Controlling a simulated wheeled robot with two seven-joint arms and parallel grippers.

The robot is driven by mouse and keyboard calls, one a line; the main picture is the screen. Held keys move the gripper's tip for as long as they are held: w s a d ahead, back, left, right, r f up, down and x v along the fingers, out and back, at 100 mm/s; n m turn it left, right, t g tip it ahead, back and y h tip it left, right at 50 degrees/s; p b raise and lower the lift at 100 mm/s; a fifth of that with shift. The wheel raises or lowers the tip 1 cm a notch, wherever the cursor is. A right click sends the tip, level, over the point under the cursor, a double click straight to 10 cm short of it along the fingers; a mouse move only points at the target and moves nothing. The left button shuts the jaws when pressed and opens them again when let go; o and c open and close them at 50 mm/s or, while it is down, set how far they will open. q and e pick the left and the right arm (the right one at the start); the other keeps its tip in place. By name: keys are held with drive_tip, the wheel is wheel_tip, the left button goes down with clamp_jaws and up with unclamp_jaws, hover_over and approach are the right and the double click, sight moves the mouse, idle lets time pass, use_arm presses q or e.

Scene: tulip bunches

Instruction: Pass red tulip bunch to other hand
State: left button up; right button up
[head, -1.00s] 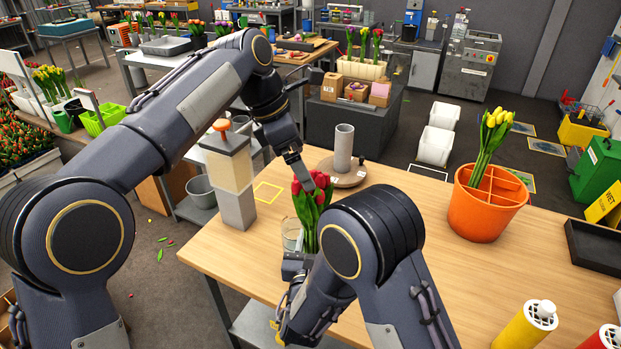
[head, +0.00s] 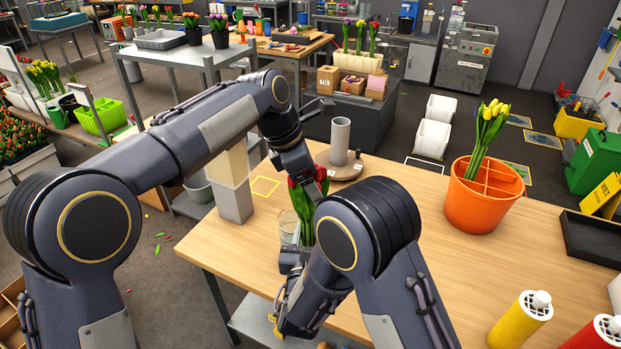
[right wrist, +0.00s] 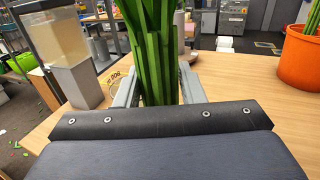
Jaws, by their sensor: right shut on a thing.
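The red tulip bunch (head: 304,212) stands upright above the near left part of the table, red heads up. In the right wrist view its green stems and leaves (right wrist: 155,50) rise between the two fingers. My right gripper (head: 293,260) is shut on the lower part of the bunch; its fingers (right wrist: 158,90) flank the stems. My left gripper (head: 309,178) comes from above and overlaps the red heads in the head view. Whether it touches them, and how far its fingers are apart, I cannot tell. My right arm hides part of the bunch.
The wooden table (head: 400,270) holds an orange pot (head: 480,213) with yellow tulips, a grey tube (head: 340,140) on a round base, and a clear glass (head: 288,228) beside the bunch. A dispenser on a grey block (head: 235,203) stands left. The table's middle is clear.

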use_arm(q)
drive_tip(key=c, duration=0.5)
drive_tip(key=shift+c, duration=0.8)
use_arm(e)
drive_tip(key=o, duration=1.3)
drive_tip(key=shift+c, duration=0.2)
